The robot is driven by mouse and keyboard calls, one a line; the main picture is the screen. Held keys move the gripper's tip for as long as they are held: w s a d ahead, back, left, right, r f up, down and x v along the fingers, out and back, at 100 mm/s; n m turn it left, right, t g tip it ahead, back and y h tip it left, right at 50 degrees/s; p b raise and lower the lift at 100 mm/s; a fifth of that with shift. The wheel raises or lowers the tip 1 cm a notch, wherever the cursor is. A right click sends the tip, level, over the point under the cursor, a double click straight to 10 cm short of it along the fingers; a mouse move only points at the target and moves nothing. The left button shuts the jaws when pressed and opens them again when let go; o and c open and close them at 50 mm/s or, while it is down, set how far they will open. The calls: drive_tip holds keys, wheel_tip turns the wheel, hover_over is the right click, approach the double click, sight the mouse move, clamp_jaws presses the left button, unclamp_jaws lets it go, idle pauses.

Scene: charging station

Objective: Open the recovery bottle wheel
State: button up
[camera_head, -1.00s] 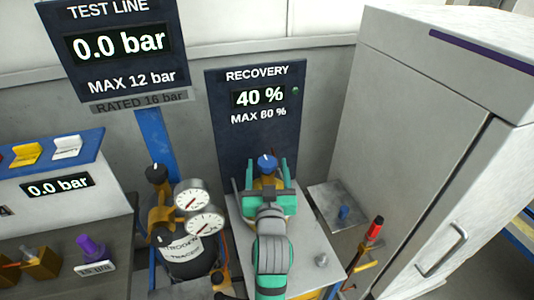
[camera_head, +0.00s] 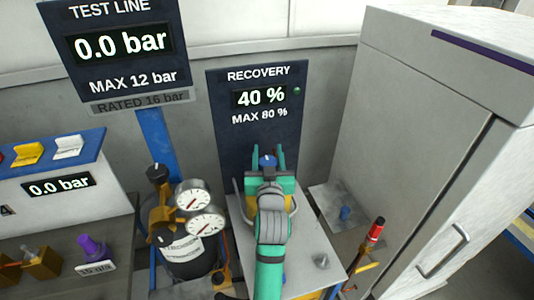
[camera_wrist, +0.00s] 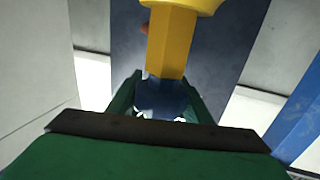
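The recovery bottle wheel is a small blue knob (camera_head: 267,162) in front of the recovery panel. In the wrist view the blue wheel (camera_wrist: 162,96) sits between my green fingers, below a yellow fitting (camera_wrist: 172,40). My gripper (camera_head: 267,154) has one finger on each side of the wheel. The fingers stand apart, and in the head view small gaps seem to show beside the wheel. I cannot tell whether either finger touches it. My green and grey arm hides most of the bottle below.
The recovery panel (camera_head: 258,74) reads 40 %, max 80 %. Two round gauges (camera_head: 193,196) and a dark bottle (camera_head: 186,256) stand close on the left. A grey cabinet (camera_head: 420,130) is on the right. A red-tipped tool (camera_head: 376,230) stands upright before it.

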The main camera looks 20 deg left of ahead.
sight(261, 158)
drive_tip(key=shift+n+y, duration=0.3)
drive_tip(key=shift+y, duration=0.2)
drive_tip(key=n+g+y, duration=0.3)
drive_tip(key=s+a+n+g+y, duration=0.1)
drive_tip(key=n+g+y, duration=0.2)
drive_tip(key=s+a+n+g+y, duration=0.1)
drive_tip(key=n+g+y, duration=0.2)
drive_tip(key=g, duration=0.1)
drive_tip(key=shift+a+y, duration=0.1)
drive_tip(key=shift+y, duration=0.3)
drive_tip(key=shift+s+a+n+g, duration=0.1)
drive_tip(key=shift+s+n+g, duration=0.4)
drive_tip(key=shift+n+g, duration=1.3)
drive_tip(key=shift+s+a+n+g, duration=0.1)
drive_tip(key=shift+s+n+g, duration=0.7)
drive_tip(key=shift+g, duration=1.65)
drive_tip(key=shift+s+n+g, duration=0.25)
drive_tip(key=shift+n+g, duration=1.35)
drive_tip(key=shift+g, duration=0.55)
drive_tip(key=shift+s+f, duration=0.1)
drive_tip(key=o, duration=1.1)
drive_tip(key=shift+c, duration=0.2)
drive_tip(key=shift+d, duration=0.15)
